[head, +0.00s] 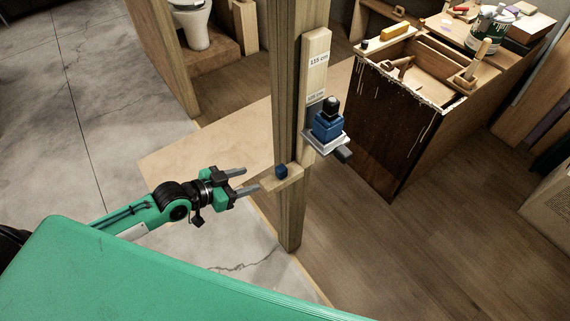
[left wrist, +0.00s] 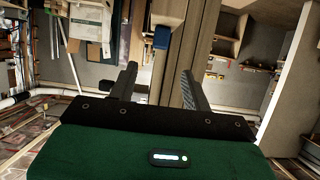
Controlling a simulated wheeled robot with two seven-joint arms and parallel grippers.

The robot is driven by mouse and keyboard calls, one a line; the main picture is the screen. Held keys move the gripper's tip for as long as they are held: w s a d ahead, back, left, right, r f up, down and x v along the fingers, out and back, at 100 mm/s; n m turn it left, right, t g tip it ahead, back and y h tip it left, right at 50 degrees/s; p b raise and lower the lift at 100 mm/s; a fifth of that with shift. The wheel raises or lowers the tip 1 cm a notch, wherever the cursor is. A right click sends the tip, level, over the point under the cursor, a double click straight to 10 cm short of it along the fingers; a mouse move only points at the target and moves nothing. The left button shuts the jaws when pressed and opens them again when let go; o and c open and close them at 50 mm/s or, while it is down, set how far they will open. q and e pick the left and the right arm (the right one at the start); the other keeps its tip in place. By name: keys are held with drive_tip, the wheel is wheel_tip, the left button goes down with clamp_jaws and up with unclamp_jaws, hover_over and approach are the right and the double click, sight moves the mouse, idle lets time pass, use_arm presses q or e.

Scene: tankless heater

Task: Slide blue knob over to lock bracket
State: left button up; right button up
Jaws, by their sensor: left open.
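A small blue knob (head: 281,171) sits on a short wooden ledge (head: 284,182) on the side of a wooden post (head: 288,110) in the head view. It also shows in the left wrist view as a blue block (left wrist: 162,38), beyond and between the fingertips. My left gripper (head: 248,180) is open and empty, just left of the knob, with its fingers pointing at it and a small gap between. A larger blue device with a black top (head: 328,122) stands on a grey metal bracket (head: 325,140) on the right side of the post. My right gripper is not in view.
A board with "115 cm" labels (head: 317,65) is fixed to the post above the bracket. A wooden workbench (head: 400,130) with tools and a paint can (head: 487,30) stands at the back right. A toilet (head: 192,24) is at the back left. The floor right of the post is clear.

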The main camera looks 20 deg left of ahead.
sight(277, 170)
use_arm(q)
drive_tip(key=p+x, duration=0.3)
drive_tip(key=x, duration=0.9)
drive_tip(key=shift+w, duration=0.15)
drive_tip(key=shift+w+d+f, duration=0.2)
drive_tip(key=shift+w+d, duration=0.15)
